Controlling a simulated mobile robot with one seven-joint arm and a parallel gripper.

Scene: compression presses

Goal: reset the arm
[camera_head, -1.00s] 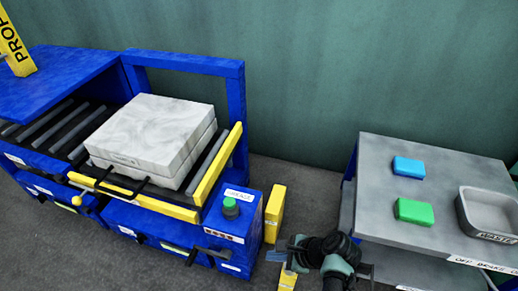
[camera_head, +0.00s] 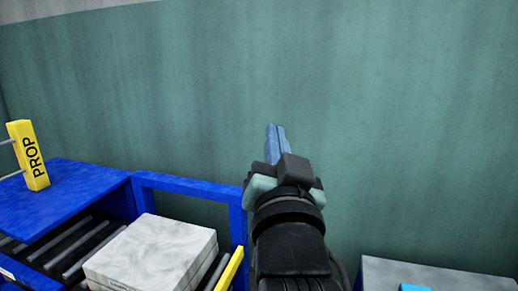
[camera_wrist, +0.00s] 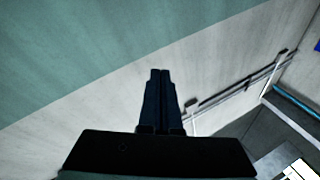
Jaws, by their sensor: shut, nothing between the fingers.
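My gripper (camera_head: 277,135) is raised in the middle of the head view, its fingers pointing up in front of the green wall. The two fingers lie together, shut, with nothing between them. In the wrist view my gripper (camera_wrist: 159,75) also shows as two dark fingers side by side, with the wall and ceiling-like pale surfaces behind. My gripper touches nothing that I can see.
A blue press frame (camera_head: 185,182) with rollers stands at the lower left, bearing a pale marbled block (camera_head: 150,255). A yellow PROP post (camera_head: 28,155) stands on its left part. A grey table (camera_head: 440,276) with a blue block (camera_head: 414,287) is at lower right.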

